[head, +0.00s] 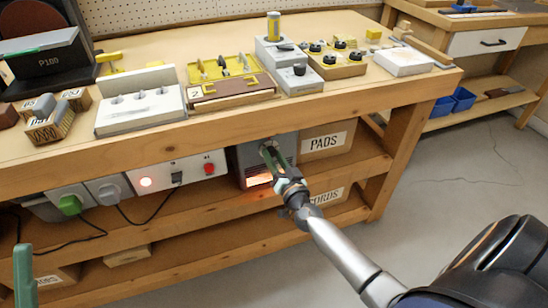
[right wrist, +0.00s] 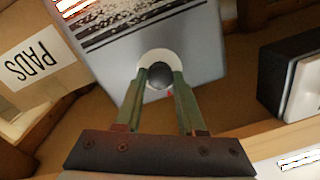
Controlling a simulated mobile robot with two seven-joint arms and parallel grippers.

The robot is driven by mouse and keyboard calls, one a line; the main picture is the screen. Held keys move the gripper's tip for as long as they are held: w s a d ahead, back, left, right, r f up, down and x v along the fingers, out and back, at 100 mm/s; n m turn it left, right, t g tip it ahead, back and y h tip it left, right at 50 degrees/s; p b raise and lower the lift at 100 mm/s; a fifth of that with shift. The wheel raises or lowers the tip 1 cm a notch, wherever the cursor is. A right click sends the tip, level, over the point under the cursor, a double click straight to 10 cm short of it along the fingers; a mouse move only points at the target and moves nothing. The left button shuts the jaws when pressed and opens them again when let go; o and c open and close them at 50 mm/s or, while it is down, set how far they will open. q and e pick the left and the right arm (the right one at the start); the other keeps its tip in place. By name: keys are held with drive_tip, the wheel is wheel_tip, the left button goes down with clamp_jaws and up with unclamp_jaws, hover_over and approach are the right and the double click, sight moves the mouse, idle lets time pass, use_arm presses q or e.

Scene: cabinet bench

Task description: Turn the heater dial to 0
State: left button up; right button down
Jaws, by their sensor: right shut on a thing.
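The heater (head: 240,155) is a grey box on the shelf under the bench top, with an orange glow low on its front. My right gripper (head: 268,149) reaches its front from the right. In the right wrist view the heater (right wrist: 203,50) shows its grey face, with a round dark dial (right wrist: 159,76) on a pale disc. The green fingers of my right gripper (right wrist: 160,78) are shut on the dial, one on each side. A small red mark shows beside the dial's rim; no numbers are readable. One green finger of my left gripper (head: 23,272) shows at the lower left edge.
A PADS box (head: 325,140) stands right beside the heater. A control panel (head: 178,171) with a lit lamp and sockets with plugs and cords are to its left. The bench top (head: 180,52) above overhangs the shelf. The floor in front is clear.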

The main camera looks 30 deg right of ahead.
drive_tip(key=m, duration=0.3)
drive_tip(key=shift+m, duration=0.4)
drive_tip(key=shift+m+b, duration=0.35)
drive_tip(key=shift+m, duration=1.55)
drive_tip(key=c, duration=0.5)
unclamp_jaws()
drive_tip(key=s+a+p, duration=0.2)
drive_tip(key=s, duration=1)
drive_tip(key=shift+s+a+f, duration=0.15)
drive_tip(key=shift+a+f, duration=0.1)
drive_tip(key=shift+a, duration=0.1)
